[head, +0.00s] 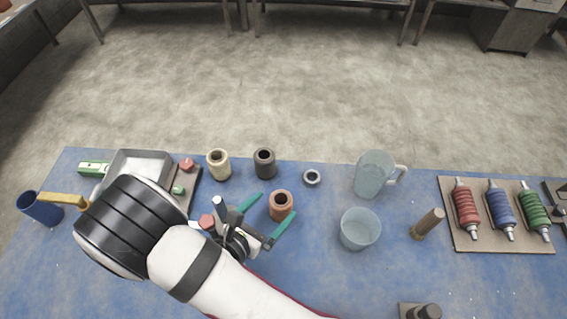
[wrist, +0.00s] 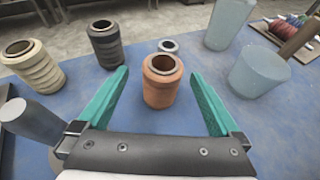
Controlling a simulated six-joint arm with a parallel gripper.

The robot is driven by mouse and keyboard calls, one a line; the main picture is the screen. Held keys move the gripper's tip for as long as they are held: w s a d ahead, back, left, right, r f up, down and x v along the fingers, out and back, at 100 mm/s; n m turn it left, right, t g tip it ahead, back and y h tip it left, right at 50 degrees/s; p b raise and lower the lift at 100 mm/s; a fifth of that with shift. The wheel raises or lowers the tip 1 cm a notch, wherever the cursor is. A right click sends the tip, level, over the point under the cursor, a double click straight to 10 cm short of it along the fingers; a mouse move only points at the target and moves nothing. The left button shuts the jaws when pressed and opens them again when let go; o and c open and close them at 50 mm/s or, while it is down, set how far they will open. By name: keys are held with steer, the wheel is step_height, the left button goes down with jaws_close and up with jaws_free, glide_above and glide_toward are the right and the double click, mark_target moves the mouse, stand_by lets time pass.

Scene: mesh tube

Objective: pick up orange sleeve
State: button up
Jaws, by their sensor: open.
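The orange sleeve (head: 281,206) is a short ribbed hollow cylinder standing upright on the blue table. In the wrist view the orange sleeve (wrist: 160,82) stands in the middle, its dark opening facing up. My gripper (head: 268,215) is open, with green fingers on either side of the sleeve. In the wrist view my gripper (wrist: 162,95) shows a clear gap between each finger and the sleeve, so neither finger seems to touch it.
A cream sleeve (head: 219,165), a dark sleeve (head: 265,164) and a small grey ring (head: 312,178) stand behind. A clear pitcher (head: 372,175), a clear cup (head: 359,230) and a brown peg (head: 427,223) are to the right. A metal tray (head: 150,163) lies left.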

mark_target(285, 199)
steer(key=x, duration=0.7)
steer(key=shift+d+f, duration=0.1)
steer(key=shift+f, duration=0.2)
steer(key=shift+s, duration=0.1)
steer(key=c, duration=1.6)
